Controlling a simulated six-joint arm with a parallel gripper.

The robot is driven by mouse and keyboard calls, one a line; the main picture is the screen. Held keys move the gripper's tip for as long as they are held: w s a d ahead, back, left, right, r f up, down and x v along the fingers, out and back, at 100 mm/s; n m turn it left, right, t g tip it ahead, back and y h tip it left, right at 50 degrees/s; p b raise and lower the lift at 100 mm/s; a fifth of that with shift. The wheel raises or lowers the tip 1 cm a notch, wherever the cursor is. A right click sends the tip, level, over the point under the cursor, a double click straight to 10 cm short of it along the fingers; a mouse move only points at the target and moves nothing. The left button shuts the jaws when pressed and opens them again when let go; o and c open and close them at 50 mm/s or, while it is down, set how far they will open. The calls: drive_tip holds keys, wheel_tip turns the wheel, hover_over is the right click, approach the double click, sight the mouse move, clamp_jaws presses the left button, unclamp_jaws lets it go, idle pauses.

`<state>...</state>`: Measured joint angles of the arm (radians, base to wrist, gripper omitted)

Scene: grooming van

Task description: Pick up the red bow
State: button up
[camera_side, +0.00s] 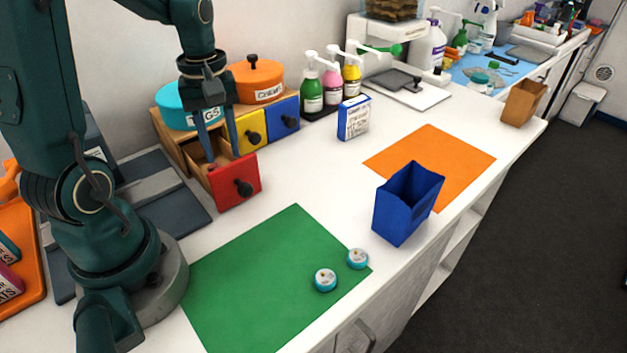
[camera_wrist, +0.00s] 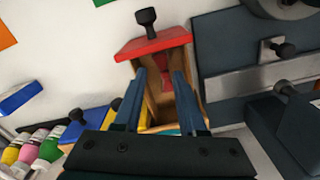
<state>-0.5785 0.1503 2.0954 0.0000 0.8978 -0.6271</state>
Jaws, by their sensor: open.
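A small red shape (camera_wrist: 162,76), which looks like the red bow, lies inside the open wooden drawer with a red front (camera_side: 228,187). The drawer also shows in the wrist view (camera_wrist: 153,44). The bow's full outline is hard to make out, and it is hidden in the side view. My gripper (camera_side: 221,153) points down into the drawer. Its two blue fingers (camera_wrist: 160,76) are apart in the wrist view, with the red shape seen between and just beyond their tips. Nothing is visibly held.
The yellow drawer (camera_side: 250,130) and blue drawer (camera_side: 284,117) are closed, with a teal tin (camera_side: 187,105) and orange tin (camera_side: 257,80) on top. A white-and-blue box (camera_side: 354,118), blue bin (camera_side: 407,205) and two small tins (camera_side: 326,280) stand on the counter. The green mat (camera_side: 255,275) is mostly clear.

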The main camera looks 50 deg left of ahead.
drive_tip(key=shift+f, duration=3.05)
drive_tip(key=shift+c, duration=0.2)
clamp_jaws()
